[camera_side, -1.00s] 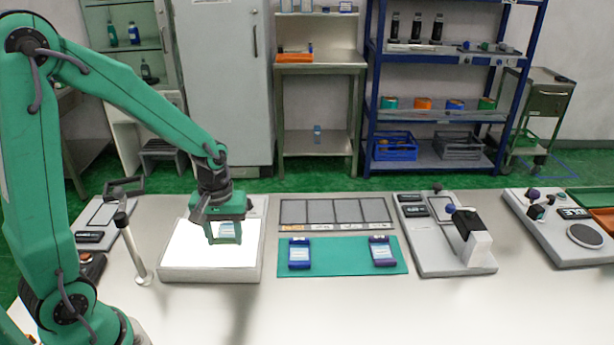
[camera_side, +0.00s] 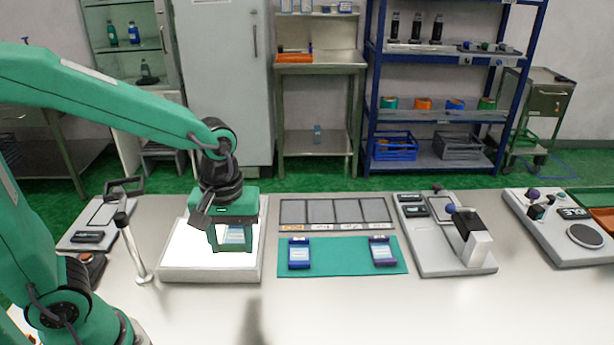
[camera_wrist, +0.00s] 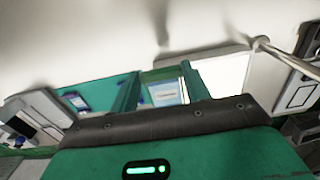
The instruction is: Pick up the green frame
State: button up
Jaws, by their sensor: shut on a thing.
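My gripper (camera_side: 232,246) is over the white lit panel (camera_side: 187,254) in the side view, its two green fingers pointing down. It is shut on the green frame (camera_side: 236,234), whose pale blue label shows between the fingers. In the wrist view my gripper (camera_wrist: 157,77) has the green frame (camera_wrist: 166,94) between its fingers, label facing the camera. The frame's green edges are hard to tell from the green fingers. I cannot tell how far the frame is above the panel.
A teal mat (camera_side: 340,257) right of the panel bears a blue frame (camera_side: 299,253) and a purple frame (camera_side: 382,251). A grey divided tray (camera_side: 335,226) lies behind it. A thin post (camera_side: 135,250) stands left of the panel. The table's front is clear.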

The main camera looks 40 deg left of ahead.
jog(key=shift+s+d+r, duration=0.1)
jog(key=shift+d+r, duration=0.05)
jog(key=shift+d, duration=0.1)
dwell(0.6)
jog(key=shift+w+a, duration=0.1)
jog(key=shift+w, duration=0.6)
jog(key=w+a+f, duration=0.2)
jog(key=w+a, duration=0.1)
jog(key=w, duration=1)
send_over(293, 222)
notch_tip(293, 222, down, 6)
jog(key=shift+w+a, duration=0.1)
jog(key=shift+f, duration=0.1)
jog(key=shift+f, duration=2.75)
jog(key=shift+f, duration=0.95)
